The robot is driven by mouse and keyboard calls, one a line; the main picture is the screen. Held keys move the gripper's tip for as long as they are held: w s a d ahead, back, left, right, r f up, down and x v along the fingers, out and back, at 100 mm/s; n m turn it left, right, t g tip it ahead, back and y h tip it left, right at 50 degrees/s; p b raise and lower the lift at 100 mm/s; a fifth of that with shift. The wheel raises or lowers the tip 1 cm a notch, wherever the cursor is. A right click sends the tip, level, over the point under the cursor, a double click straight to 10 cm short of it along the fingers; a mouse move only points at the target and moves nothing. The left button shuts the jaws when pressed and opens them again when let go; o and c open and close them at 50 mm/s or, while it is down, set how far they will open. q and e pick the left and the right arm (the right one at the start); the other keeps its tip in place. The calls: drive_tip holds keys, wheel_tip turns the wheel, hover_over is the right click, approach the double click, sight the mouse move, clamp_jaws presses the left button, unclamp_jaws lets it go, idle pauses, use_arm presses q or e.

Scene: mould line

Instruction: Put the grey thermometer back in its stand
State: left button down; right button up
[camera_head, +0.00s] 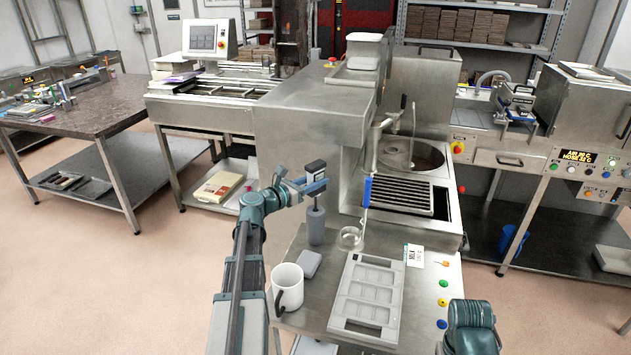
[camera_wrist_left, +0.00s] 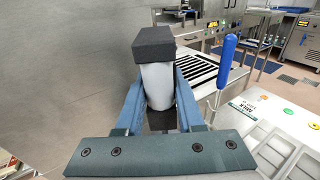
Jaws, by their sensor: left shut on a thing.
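The thermometer, with a dark block head (camera_head: 316,168) and a pale body, is between the fingers of my left gripper (camera_head: 311,186). In the left wrist view its dark head (camera_wrist_left: 167,45) sits above the pale body (camera_wrist_left: 157,88), with one blue-grey finger on each side. The grey cylindrical stand (camera_head: 316,226) is upright on the steel worktop, directly below the gripper in the head view. A thin stem shows between the gripper and the stand top; I cannot tell how far it is inside. Only my right arm's teal link shows, at the bottom right; its gripper is out of view.
The steel machine (camera_head: 300,130) rises behind.

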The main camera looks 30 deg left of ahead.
sight(315, 196)
use_arm(q)
drive_tip(key=shift+f+b, duration=2.5)
drive_tip(key=shift+f, duration=0.2)
drive_tip(key=shift+c, duration=2.2)
unclamp_jaws()
drive_tip(key=shift+s, duration=0.1)
drive_tip(key=f+v, duration=0.1)
drive_tip(key=v, duration=1.2)
drive_tip(key=shift+s+r+p, duration=0.3)
drive_tip(key=shift+r+p, duration=0.1)
drive_tip(key=shift+r, duration=0.15)
drive_tip(key=shift+a, duration=0.15)
